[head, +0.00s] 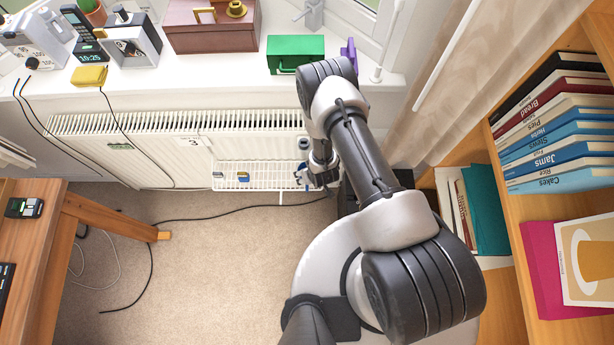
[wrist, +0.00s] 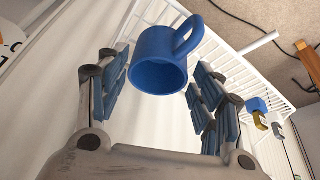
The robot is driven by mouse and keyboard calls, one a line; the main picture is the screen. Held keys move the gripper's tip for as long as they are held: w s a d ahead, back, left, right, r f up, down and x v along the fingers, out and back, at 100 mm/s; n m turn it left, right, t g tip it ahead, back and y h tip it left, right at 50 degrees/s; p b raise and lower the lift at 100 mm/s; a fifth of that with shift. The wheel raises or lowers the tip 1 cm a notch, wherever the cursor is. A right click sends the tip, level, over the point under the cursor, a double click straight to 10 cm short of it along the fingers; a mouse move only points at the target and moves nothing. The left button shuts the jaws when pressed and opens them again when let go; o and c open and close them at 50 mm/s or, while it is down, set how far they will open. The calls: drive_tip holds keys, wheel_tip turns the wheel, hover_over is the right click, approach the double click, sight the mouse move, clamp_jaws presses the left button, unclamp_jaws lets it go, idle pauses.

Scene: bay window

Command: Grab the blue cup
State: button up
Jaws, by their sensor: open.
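The blue cup (wrist: 155,68) is in the upper middle of the wrist view, with its open mouth towards the camera and its handle to the upper right. It is between and a little beyond the fingertips of my gripper (wrist: 159,78). My gripper is open, with a blue-padded finger on each side and a gap to the cup on both sides. The white wire rack (wrist: 220,52) is behind the cup; I cannot tell whether they touch. In the head view my gripper (head: 318,178) is low at the radiator, and I cannot make out the cup there.
The rack (head: 270,183) hangs in front of the white radiator (head: 80,124) and bears small clip-like things (head: 243,177). The windowsill above holds a green box (head: 295,50) and a brown case (head: 212,30). A bookshelf (head: 497,190) stands close on the right. A cable (head: 240,209) crosses the carpet.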

drive_tip(key=b+x, duration=0.1)
drive_tip(key=x, duration=0.4)
drive_tip(key=shift+w+b, duration=0.1)
drive_tip(key=shift+b, duration=0.3)
drive_tip(key=shift+r, duration=0.1)
drive_tip(key=shift+c, duration=0.4)
drive_tip(key=c, duration=0.6)
drive_tip(key=shift+w+r, duration=0.1)
